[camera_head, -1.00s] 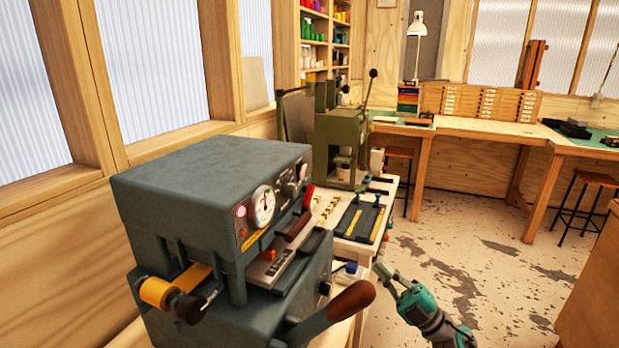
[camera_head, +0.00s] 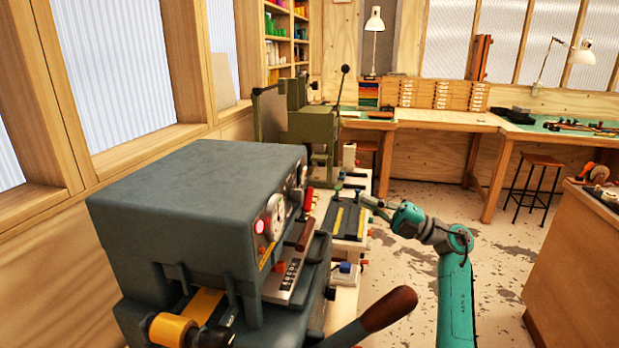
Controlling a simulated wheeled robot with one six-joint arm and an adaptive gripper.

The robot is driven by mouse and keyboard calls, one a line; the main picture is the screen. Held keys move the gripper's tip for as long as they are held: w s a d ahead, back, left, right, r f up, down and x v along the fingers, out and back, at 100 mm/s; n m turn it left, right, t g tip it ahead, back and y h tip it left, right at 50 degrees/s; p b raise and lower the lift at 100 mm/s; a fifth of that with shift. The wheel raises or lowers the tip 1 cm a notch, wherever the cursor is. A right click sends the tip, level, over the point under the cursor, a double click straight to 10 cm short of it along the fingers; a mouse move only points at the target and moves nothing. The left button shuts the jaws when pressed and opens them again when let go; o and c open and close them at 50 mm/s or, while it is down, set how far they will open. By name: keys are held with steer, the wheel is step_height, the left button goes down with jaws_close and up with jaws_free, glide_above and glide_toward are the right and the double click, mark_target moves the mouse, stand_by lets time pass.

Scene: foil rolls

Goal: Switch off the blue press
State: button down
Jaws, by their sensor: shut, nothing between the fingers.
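The blue-grey press (camera_head: 190,195) fills the left foreground. A long lever with a brown wooden grip (camera_head: 388,309) sticks out at the lower right. Its switch is not clearly told apart from the other controls on the angled front. My gripper (camera_head: 366,202) is shut and empty, to the right of the press and apart from it, above the side bench.
A green press (camera_head: 312,125) stands behind, at the far end of the side bench. A small white box with a blue top (camera_head: 345,269) sits beside the blue-grey press. A yellow foil roll (camera_head: 172,328) juts from the press's near side. Floor is open at the right, before a wooden cabinet (camera_head: 580,270).

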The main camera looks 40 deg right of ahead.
mark_target(303, 176)
steer(key=shift+a, duration=0.1)
steer(key=x, duration=1.4)
steer(key=shift+w+a+r+g+h, duration=0.1)
steer(key=shift+w+r+g+h, duration=0.1)
steer(key=shift+g+h, duration=0.1)
steer(key=shift+s, duration=0.1)
